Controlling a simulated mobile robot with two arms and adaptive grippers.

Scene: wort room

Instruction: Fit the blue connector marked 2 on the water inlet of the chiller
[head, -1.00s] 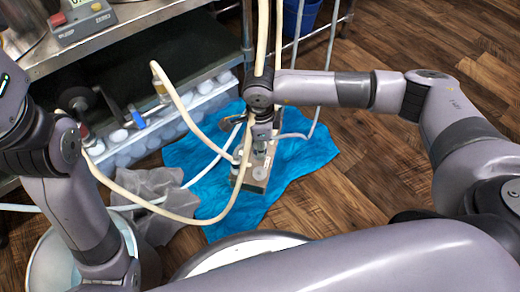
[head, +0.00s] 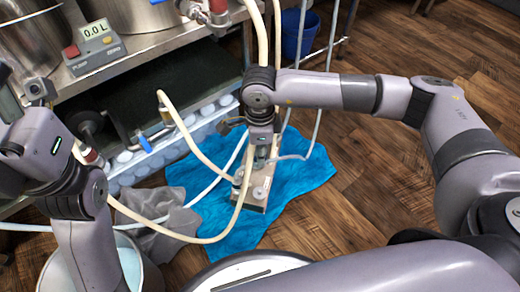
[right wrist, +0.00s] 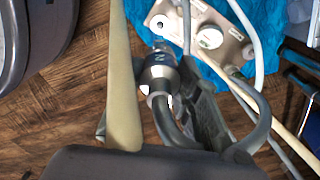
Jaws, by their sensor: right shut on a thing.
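The chiller (head: 250,192) is a beige block on a blue cloth on the floor. Its top, with round ports, shows in the right wrist view (right wrist: 232,48). My right gripper (head: 262,152) points down over the chiller. In the right wrist view its dark fingers (right wrist: 172,102) are shut on the connector marked 2 (right wrist: 160,70), a grey-blue cylinder. The connector's far end is close to a round port (right wrist: 159,23) at the chiller's corner; I cannot tell whether they touch. My left gripper (head: 12,108) is at the left edge, partly cut off, and its jaws are unclear.
Cream hoses (head: 180,125) loop from the shelf side towards the chiller, and a hose (right wrist: 122,80) runs beside the connector. A grey cloth (head: 160,215) lies left of the blue cloth (head: 300,180). Wooden floor is open at right.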

